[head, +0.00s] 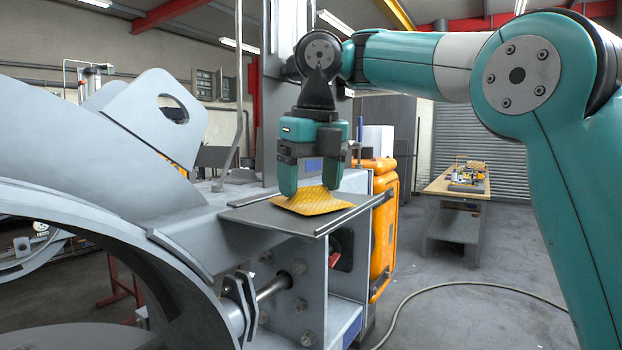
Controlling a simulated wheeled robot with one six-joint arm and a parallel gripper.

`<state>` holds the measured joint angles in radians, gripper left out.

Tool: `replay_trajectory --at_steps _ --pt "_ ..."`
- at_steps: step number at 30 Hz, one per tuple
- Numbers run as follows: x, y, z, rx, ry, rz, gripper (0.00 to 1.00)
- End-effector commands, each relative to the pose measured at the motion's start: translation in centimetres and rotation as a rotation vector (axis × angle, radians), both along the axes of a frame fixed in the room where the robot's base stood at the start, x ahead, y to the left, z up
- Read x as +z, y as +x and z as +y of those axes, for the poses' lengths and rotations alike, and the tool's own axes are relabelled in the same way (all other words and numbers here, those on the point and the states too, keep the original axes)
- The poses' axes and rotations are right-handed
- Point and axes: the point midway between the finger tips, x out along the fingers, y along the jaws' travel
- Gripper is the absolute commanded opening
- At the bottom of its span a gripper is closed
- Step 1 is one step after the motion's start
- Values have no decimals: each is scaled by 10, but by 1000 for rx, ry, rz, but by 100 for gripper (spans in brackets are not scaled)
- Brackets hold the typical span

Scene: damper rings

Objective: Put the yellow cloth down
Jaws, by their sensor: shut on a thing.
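The yellow cloth (312,203) lies on a flat dark grey plate (262,216) with a raised front edge. The cloth is spread at its front and bunched up a little at the back. My gripper (312,188) points straight down over the cloth, with its teal fingers at the bunched part. It is shut on the cloth. The cloth's underside and the exact pinch between the fingers are hidden.
A large grey metal frame with a curved rim (110,240) fills the left. An orange case (383,235) stands just right of the plate. A workbench (455,185) stands farther back. A hose (470,286) lies on the open floor at right.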

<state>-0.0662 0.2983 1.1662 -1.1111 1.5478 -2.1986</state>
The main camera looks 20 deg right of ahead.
Motion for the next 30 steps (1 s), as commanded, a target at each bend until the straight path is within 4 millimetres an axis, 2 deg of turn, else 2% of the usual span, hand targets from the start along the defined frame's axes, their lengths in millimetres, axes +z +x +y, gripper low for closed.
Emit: replay_trajectory --at_steps 12,13,16,25,30 --pt "-6 0 0 0 0 0 57" --pt "-6 0 0 0 0 0 78" --pt "-5 0 0 0 0 0 100" --pt "-3 0 0 0 0 0 100" --pt "11 -1 0 0 0 0 100"
